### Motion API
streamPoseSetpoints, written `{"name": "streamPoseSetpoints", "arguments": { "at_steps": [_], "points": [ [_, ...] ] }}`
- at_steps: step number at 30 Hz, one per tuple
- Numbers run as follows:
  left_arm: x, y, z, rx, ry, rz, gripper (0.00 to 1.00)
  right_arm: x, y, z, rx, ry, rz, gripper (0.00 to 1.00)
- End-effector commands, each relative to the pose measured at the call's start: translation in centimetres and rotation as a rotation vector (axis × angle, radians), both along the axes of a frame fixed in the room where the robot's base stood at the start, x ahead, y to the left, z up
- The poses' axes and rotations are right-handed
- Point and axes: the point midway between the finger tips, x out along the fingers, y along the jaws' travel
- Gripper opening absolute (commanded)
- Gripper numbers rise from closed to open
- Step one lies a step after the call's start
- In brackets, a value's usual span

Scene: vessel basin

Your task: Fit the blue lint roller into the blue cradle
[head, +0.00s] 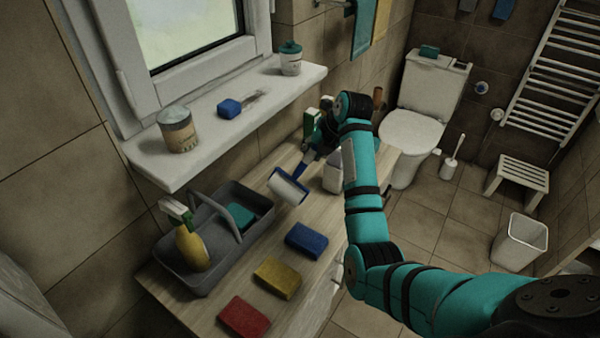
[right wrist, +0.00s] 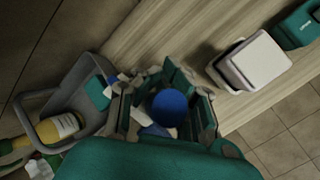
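The blue lint roller has a white roll (head: 288,187) and a blue handle (head: 303,169). It is tilted, with the roll towards the grey caddy. My right gripper (head: 314,150) is at the upper end of the handle. In the right wrist view the round blue handle end (right wrist: 170,106) sits between the fingers, which look closed around it. A blue block (head: 307,240) on the wooden counter looks like the blue cradle; its shape is hard to make out, and it lies in front of and apart from the roller. My left gripper is not in view.
The grey caddy (head: 184,277) with a yellow spray bottle (head: 191,247) stands at left. Yellow (head: 277,278) and red (head: 244,317) blocks lie near the blue one. A pale bottle (head: 332,176) stands beside the roller. The windowsill (head: 215,135) overhangs behind.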

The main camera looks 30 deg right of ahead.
Motion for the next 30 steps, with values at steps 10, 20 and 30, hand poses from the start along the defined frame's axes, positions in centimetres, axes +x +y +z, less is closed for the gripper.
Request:
{"name": "streamPoseSetpoints", "arguments": {
  "at_steps": [10,20,30],
  "points": [
    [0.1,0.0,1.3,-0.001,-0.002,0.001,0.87,0.0,0.1,-4.1,0.004,0.001,-0.001,0.0],
    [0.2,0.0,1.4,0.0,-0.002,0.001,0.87,0.0,0.0,-5.4,0.0,-0.003,-0.001,0.0],
    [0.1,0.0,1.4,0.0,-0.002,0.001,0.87,0.0,0.0,-5.4,-0.001,-0.002,-0.001,0.29]
  ]
}}
